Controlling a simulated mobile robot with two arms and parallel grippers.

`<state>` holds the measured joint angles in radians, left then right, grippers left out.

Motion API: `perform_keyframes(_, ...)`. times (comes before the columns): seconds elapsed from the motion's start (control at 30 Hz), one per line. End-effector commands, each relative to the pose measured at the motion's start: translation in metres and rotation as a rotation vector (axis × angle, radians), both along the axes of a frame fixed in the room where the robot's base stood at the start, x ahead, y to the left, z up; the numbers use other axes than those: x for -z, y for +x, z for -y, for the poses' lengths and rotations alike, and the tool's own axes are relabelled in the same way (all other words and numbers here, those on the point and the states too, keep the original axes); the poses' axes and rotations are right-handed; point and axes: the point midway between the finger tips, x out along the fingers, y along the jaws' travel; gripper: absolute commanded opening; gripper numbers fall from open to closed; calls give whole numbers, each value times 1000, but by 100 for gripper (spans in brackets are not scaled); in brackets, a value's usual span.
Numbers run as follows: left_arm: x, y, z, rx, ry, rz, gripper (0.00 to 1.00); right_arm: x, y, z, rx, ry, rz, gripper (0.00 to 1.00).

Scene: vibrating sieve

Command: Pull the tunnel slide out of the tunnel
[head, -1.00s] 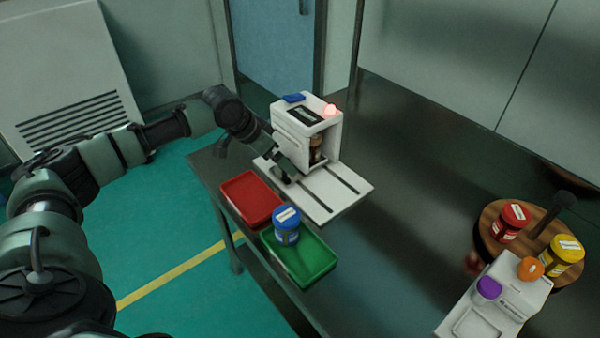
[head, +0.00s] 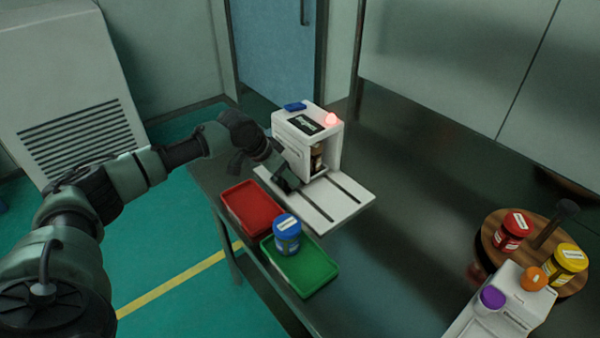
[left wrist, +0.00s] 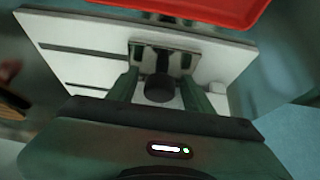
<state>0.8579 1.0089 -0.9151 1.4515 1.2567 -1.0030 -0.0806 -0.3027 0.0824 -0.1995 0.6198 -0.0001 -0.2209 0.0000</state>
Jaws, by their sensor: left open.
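The tunnel (head: 290,148) is a white box with a dark label, a blue piece and a lit red lamp on top. Its open end faces the front right, and a dark brown jar (head: 318,158) stands inside. A white plate (head: 345,200) with two dark slots extends in front of it; I cannot tell which part is the slide. My left gripper (head: 286,184) is low beside the tunnel's near side. In the left wrist view, the open left gripper (left wrist: 160,90) has its fingers on either side of a dark round knob (left wrist: 160,88); contact is unclear. My right gripper is out of view.
A red tray (head: 235,208) and a green tray (head: 325,277) holding a blue-lidded jar (head: 287,238) lie near the table's left edge. A round wooden stand (head: 490,240) with red and yellow jars and a white device (head: 515,310) are at right. The middle table is clear.

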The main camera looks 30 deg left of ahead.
Motion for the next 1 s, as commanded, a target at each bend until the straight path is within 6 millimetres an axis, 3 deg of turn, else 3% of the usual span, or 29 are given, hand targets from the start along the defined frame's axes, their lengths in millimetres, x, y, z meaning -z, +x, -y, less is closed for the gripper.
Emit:
perform_keyframes(0.53,-1,-1,2,1,0,-1,51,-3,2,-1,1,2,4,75)
perform_keyframes(1.0,-2,-12,29,3,-2,-3,51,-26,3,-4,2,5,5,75)
